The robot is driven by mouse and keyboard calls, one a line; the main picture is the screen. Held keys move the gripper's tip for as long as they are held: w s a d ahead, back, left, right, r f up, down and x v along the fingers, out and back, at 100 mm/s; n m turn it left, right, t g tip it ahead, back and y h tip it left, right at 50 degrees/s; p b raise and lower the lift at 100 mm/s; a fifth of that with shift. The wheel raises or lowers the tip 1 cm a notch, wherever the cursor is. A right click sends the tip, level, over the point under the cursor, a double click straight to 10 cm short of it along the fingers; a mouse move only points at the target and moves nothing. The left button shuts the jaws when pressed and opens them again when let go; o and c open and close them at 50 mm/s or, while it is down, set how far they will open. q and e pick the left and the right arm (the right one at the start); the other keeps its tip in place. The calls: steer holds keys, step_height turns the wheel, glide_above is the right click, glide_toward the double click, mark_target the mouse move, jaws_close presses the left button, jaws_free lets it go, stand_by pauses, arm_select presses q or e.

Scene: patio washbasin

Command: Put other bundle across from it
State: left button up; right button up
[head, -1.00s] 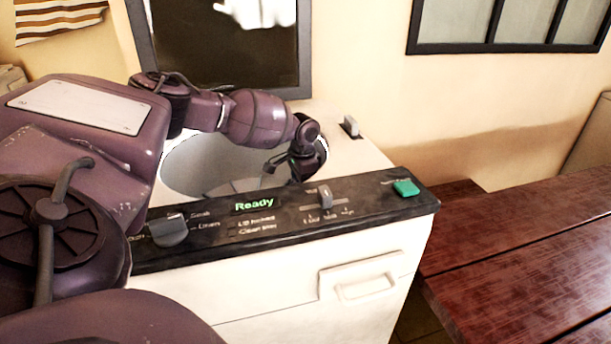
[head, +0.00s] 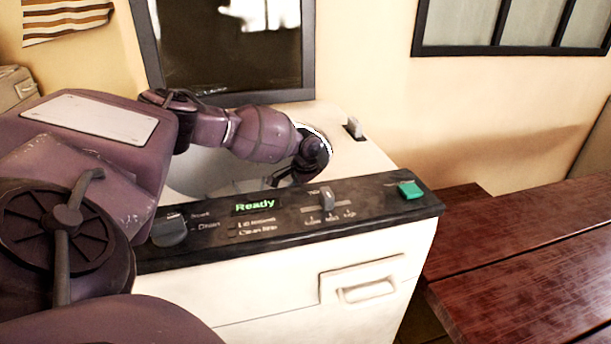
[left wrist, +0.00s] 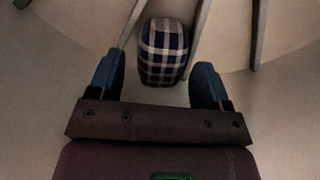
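A rounded blue-and-white plaid bundle (left wrist: 163,50) lies inside the pale drum (left wrist: 50,60) in the left wrist view. My left gripper (left wrist: 158,66) is open, with one finger on each side of the bundle's near end and a visible gap at both sides. In the head view my left arm reaches down into the drum opening (head: 205,172) of the white washing machine (head: 270,310), and the gripper is mostly hidden behind the control panel (head: 290,212). Only one bundle shows. My right gripper is not in view.
Dark drum fins (left wrist: 257,35) stand near the bundle. The raised lid (head: 230,50) is behind the opening. The panel reads "Ready" and carries a knob (head: 169,230), a slider (head: 327,198) and a green button (head: 411,190). A red-brown wooden table (head: 540,260) stands at the right.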

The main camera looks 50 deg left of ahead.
arm_select(q)
steer(key=shift+o, duration=0.6)
step_height(320, 180, up, 11)
steer(key=p, duration=0.2)
steer(key=shift+f, duration=0.15)
